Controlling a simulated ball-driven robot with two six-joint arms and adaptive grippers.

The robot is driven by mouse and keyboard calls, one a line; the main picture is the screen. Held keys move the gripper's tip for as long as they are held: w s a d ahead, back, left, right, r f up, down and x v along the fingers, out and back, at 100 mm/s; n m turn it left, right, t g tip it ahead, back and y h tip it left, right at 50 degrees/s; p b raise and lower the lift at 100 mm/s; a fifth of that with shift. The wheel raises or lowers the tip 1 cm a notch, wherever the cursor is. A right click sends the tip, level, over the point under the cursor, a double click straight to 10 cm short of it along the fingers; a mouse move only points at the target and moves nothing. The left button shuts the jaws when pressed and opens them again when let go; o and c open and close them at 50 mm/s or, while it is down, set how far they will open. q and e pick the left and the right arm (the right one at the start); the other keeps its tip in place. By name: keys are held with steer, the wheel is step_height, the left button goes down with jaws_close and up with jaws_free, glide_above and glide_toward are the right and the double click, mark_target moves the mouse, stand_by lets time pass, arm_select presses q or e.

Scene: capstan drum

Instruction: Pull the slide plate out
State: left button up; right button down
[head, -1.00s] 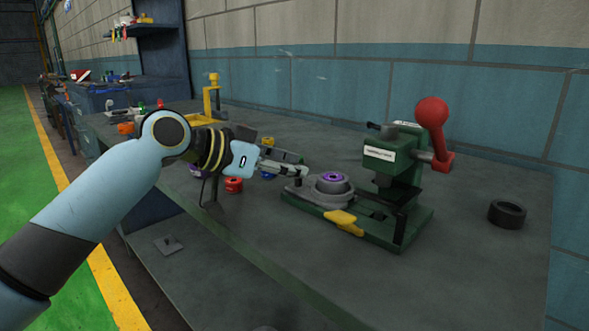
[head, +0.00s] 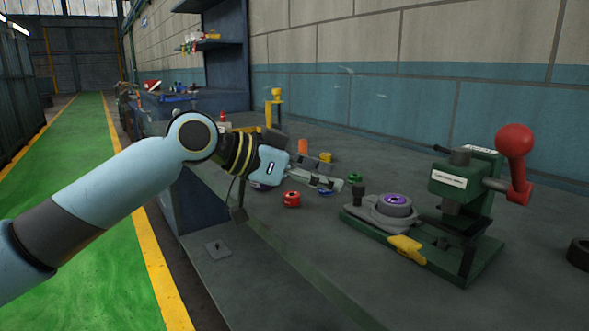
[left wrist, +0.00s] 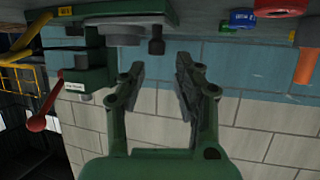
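The grey slide plate (head: 368,213) lies on the green base of the press (head: 456,182). It carries a round grey holder with a purple-centred ring (head: 395,201) and has an upright black knob (head: 359,192) near its left end. My left gripper (head: 341,185) is just left of the knob, apart from it and empty. The left wrist view is upside down; there my left gripper (left wrist: 158,72) has its fingers spread, with the knob (left wrist: 156,42) beyond the gap between them. My right gripper is not in view.
A yellow catch (head: 407,248) sits at the base's front edge. The press has a red-knobbed lever (head: 514,160). A black ring (head: 580,253) lies at the right edge.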

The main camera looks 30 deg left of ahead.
arm_select(q)
steer(key=v, duration=0.6)
steer(key=shift+s+a, duration=0.15)
steer(key=shift+s, duration=0.05)
steer(key=shift+r, duration=0.15)
stand_by(0.4)
